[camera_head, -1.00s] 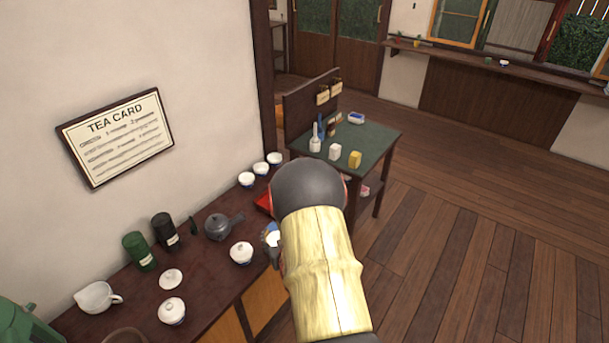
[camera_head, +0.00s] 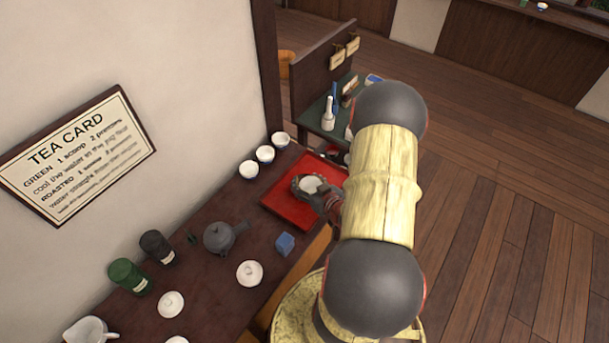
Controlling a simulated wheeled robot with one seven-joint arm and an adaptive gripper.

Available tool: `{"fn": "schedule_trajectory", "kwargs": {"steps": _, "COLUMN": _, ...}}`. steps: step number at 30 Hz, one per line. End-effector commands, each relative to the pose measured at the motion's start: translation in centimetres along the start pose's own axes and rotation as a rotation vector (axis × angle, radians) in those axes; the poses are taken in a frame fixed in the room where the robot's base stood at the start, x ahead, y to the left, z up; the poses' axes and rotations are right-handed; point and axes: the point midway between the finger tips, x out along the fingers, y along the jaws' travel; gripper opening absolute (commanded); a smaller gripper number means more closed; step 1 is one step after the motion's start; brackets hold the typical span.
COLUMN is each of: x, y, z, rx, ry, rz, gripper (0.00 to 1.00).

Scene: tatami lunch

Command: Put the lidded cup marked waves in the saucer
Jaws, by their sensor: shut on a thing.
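My gripper (camera_head: 322,192) is over the red tray (camera_head: 284,205), shut on a white round lidded cup (camera_head: 311,184). A dark rim shows around the cup; I cannot tell whether it is a saucer beneath or my fingers. The cup's marking is too small to make out. I cannot tell whether the cup is held above the tray or touches something. My arm hides the tray's right side.
Other white lidded cups (camera_head: 250,273) (camera_head: 171,305) stand on the dark counter. A grey teapot (camera_head: 219,237), a blue cube (camera_head: 285,244), green (camera_head: 128,276) and black (camera_head: 157,247) canisters stand nearby. Several open white cups (camera_head: 265,153) line the tray's far left.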

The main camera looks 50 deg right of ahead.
Motion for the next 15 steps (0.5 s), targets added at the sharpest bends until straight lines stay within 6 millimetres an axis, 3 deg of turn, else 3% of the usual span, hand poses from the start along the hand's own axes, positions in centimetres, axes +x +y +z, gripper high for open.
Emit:
{"fn": "schedule_trajectory", "kwargs": {"steps": 10, "x": 8.1, "y": 3.1, "z": 0.7, "rx": -0.001, "ry": 0.001, "rz": -0.001, "gripper": 0.19}}
{"fn": "schedule_trajectory", "kwargs": {"steps": 15, "x": 11.3, "y": 4.1, "z": 2.8, "rx": 0.001, "ry": 0.0, "rz": 0.0, "gripper": 0.19}}
